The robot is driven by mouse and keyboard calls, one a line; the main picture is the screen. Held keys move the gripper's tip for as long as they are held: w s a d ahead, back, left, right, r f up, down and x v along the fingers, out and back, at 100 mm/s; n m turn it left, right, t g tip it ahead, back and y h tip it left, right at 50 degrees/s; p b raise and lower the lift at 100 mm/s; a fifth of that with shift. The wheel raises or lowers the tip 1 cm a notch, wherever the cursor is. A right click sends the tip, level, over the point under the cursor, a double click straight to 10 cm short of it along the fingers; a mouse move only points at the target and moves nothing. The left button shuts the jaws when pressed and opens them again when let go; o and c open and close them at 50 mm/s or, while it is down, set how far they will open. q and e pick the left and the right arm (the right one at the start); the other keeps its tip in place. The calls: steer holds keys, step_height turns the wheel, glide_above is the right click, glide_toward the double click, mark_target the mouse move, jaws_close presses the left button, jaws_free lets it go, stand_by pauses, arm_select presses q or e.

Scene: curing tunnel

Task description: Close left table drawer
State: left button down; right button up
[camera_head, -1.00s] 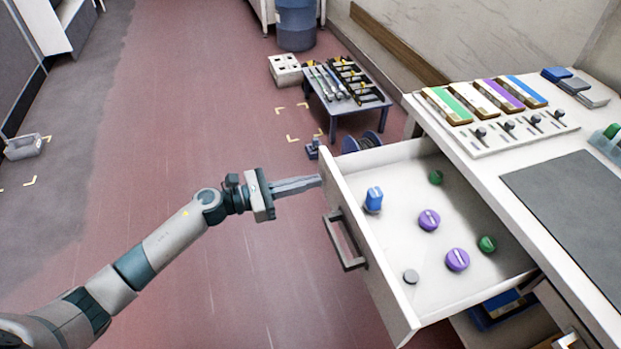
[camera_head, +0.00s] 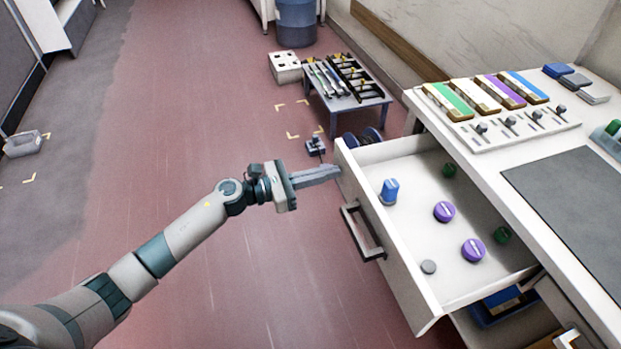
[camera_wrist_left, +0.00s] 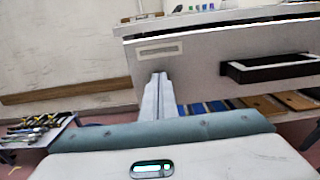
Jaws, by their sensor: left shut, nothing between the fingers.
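The left table drawer (camera_head: 385,262) is pulled out from the white table (camera_head: 520,215), with a dark bar handle (camera_head: 362,232) on its front. In it lie a blue knob (camera_head: 389,191), purple knobs (camera_head: 444,211), green knobs (camera_head: 449,170) and a grey disc (camera_head: 428,267). My left gripper (camera_head: 338,171) is shut and empty, its tips at the far end of the drawer front, beyond the handle. In the left wrist view the fingers (camera_wrist_left: 157,97) overlap the drawer front (camera_wrist_left: 200,70); the handle (camera_wrist_left: 268,68) is to their right. My right gripper is not in view.
A low blue table (camera_head: 350,103) with tools stands beyond the drawer, beside a white block (camera_head: 285,67) and a blue bin (camera_head: 296,22). A dark cable reel (camera_head: 363,138) is by the drawer's far corner. The red floor (camera_head: 190,120) to the left is open.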

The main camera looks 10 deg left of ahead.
mark_target(411, 163)
arm_select(q)
steer(key=b+x, duration=0.2)
steer(key=x, duration=0.7)
steer(key=b+x, duration=0.1)
steer(key=x, duration=0.5)
steer(key=shift+b, duration=0.35)
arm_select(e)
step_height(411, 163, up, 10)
arm_select(q)
steer(key=b+x, duration=0.4)
steer(key=x, duration=0.5)
steer(key=shift+w+d+f, duration=0.1)
steer(key=shift+d, duration=0.1)
steer(key=shift+w+d, duration=0.15)
steer(key=shift+d, duration=0.05)
steer(key=shift+r, duration=0.3)
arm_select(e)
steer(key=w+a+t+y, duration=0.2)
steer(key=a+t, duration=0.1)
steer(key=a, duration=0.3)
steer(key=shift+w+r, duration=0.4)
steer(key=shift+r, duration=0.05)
arm_select(q)
steer(key=shift+r, duration=0.15)
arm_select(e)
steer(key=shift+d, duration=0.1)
arm_select(q)
steer(key=shift+a, duration=0.1)
